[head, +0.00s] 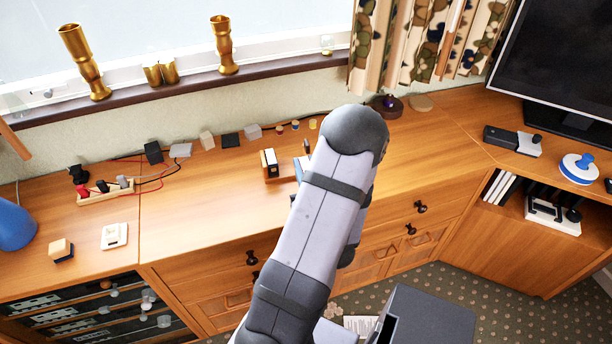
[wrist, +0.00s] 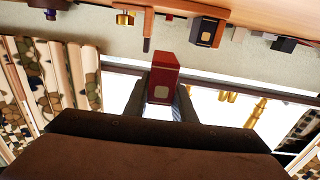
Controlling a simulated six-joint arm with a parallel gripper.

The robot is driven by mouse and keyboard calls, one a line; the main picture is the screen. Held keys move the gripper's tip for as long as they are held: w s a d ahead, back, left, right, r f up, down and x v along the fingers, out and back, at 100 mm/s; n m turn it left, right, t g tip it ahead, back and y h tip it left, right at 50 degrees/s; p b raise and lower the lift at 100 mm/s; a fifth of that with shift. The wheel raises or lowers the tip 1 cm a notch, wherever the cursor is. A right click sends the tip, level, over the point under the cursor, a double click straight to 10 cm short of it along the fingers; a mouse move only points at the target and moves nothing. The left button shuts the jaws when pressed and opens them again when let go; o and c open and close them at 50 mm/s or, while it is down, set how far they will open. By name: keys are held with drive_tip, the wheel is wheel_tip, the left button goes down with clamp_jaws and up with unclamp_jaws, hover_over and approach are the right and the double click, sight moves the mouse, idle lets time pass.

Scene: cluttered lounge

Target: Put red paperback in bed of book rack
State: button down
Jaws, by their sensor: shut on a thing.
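The red paperback (wrist: 163,76) is gripped in the wrist view, with a pale patch on the face toward the camera. My gripper (wrist: 161,98) is shut on it, one dark finger on each side. The book is hidden behind my arm in the head view. The wooden book rack (head: 278,180) stands on the cabinet top, partly hidden by my arm. A dark book with a pale face (head: 271,157) stands in it, and also shows in the wrist view (wrist: 206,32). An upright brown post (wrist: 148,30) stands apart from that book. The paperback appears apart from the rack.
Several small blocks (head: 207,140) line the wall behind the rack. A wooden tray with cables (head: 105,195) lies left, near a white switch plate (head: 114,236). A round brown stand (head: 386,107) is by the curtain.

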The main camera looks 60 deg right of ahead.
drive_tip(key=shift+r, duration=1.15)
drive_tip(key=shift+w+r, duration=0.1)
drive_tip(key=shift+r, duration=0.1)
drive_tip(key=w+a+f+n+t+y+p, duration=0.1)
drive_tip(key=w+a+n+t+y+p, duration=0.15)
drive_tip(key=w+a+n+y, duration=0.45)
drive_tip(key=w+a+f+n+t+y+p, duration=0.15)
drive_tip(key=w+a+t+y, duration=0.35)
drive_tip(key=w+a, duration=0.65)
drive_tip(key=a+n+g+y+p, duration=0.3)
drive_tip(key=a+n+y+p, duration=0.3)
drive_tip(key=a, duration=1.8)
drive_tip(key=n+y, duration=0.1)
drive_tip(key=y, duration=0.3)
drive_tip(key=shift+w+a+f, duration=0.15)
drive_tip(key=shift+w+f, duration=0.15)
drive_tip(key=shift+f, duration=0.05)
drive_tip(key=shift+g, duration=0.25)
